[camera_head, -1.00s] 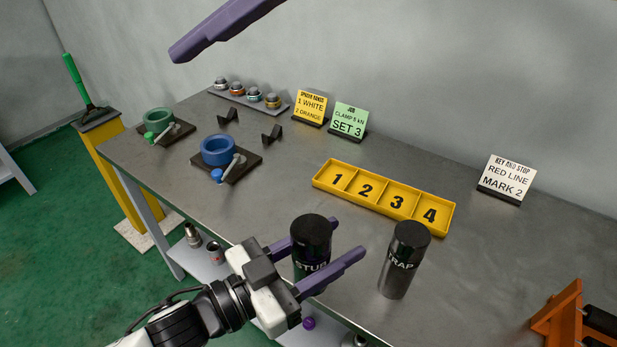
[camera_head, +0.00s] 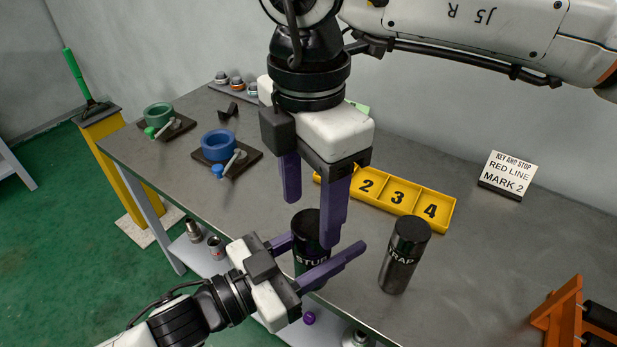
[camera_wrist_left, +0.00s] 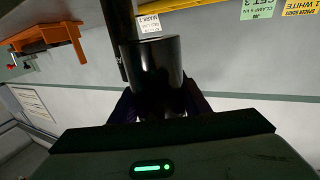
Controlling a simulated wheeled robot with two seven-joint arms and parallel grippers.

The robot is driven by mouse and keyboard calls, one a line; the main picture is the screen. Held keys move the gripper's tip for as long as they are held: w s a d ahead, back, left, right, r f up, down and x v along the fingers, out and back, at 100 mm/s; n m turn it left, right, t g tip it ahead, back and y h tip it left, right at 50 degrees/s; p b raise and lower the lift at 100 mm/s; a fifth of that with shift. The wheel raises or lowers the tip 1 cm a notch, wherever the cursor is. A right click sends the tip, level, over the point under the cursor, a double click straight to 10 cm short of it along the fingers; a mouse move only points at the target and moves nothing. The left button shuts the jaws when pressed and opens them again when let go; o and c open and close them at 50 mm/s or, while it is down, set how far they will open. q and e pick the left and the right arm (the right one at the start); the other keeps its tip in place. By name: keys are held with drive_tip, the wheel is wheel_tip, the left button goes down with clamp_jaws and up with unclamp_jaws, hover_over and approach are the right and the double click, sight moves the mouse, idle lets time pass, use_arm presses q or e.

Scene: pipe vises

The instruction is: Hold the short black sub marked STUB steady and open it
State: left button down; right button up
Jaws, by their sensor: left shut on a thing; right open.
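The short black sub marked STUB (camera_head: 308,262) stands upright near the front edge of the bench. My left gripper (camera_head: 325,246) is shut on it, with a purple finger on either side. In the left wrist view the dark sub (camera_wrist_left: 155,65) sits between the fingers. My right gripper (camera_head: 311,222) points down from above, open, its fingertips near the top of the sub. One of its fingers overlaps the sub's right side in the head view. I cannot tell whether it touches the sub.
A taller dark cylinder (camera_head: 403,258), label ending in RAP, stands just right of the sub. A yellow numbered tray (camera_head: 447,222) lies behind. Blue (camera_head: 218,147) and green (camera_head: 158,115) vises stand at left. An orange rack (camera_head: 556,318) is at right. Bench space between the cylinder and rack is clear.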

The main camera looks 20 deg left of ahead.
sight(310, 224)
drive_tip(key=shift+f, duration=1.85)
